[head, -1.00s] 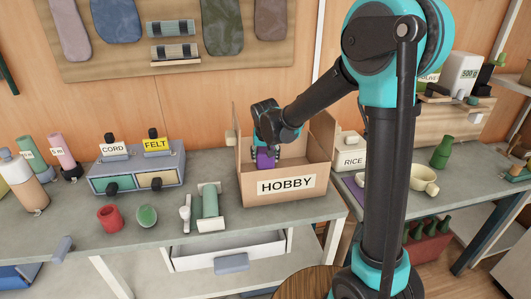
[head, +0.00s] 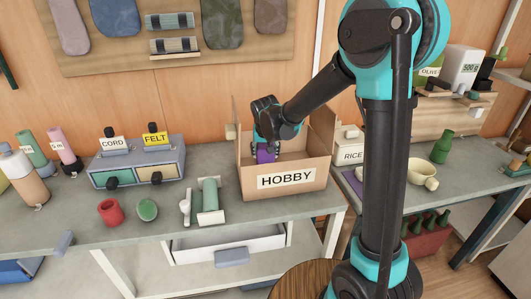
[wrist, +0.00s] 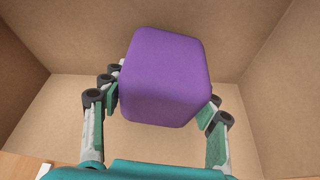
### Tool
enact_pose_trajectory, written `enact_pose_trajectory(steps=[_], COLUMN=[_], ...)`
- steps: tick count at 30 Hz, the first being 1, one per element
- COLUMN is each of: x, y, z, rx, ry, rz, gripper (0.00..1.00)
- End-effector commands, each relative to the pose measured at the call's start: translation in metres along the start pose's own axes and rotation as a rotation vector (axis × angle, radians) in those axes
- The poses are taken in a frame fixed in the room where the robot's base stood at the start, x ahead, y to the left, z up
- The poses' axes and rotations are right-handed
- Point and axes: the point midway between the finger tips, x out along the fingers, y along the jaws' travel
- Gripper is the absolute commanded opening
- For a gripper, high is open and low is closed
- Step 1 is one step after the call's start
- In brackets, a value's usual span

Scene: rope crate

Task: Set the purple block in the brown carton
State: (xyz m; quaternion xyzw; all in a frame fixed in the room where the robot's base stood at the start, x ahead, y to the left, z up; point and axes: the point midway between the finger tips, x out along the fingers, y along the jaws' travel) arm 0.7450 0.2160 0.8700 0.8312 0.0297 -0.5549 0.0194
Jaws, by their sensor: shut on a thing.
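The brown carton (head: 244,182) stands open on the grey bench, with a HOBBY label on its front. The purple block (head: 265,153) is between the fingers of my gripper (head: 265,148), inside the carton's opening. In the wrist view, the purple block (wrist: 165,75) fills the middle, with the fingers of my gripper (wrist: 160,105) shut on its two sides. The carton's inner walls and floor (wrist: 150,145) show around and beyond it. I cannot tell whether the block touches the carton's floor. In the head view the front wall hides the carton's bottom.
A green roll on a stand (head: 210,200), a green cup (head: 147,210) and a red cup (head: 110,212) stand left of the carton. A drawer unit (head: 137,172) is behind them. An open white drawer (head: 228,246) juts out below.

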Motion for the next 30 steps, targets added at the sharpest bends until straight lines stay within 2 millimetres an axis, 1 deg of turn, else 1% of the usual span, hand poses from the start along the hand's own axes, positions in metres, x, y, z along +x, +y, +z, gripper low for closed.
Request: enact_pose_trajectory(steps=[8,9,14,26,30], x=[0.0038,0.0036,0.0035,0.0035,0.0003], y=[0.0000,0.0000,0.0000,0.0000,0.0000], z=[0.0015,0.0015,0.0016,0.0015,0.0015], rx=[0.000,0.000,0.000,0.000,0.000], ry=[0.000,0.000,0.000,0.000,0.000], rz=[0.000,0.000,0.000,0.000,0.000], gripper=[0.19,0.63,0.83,0.84,0.84])
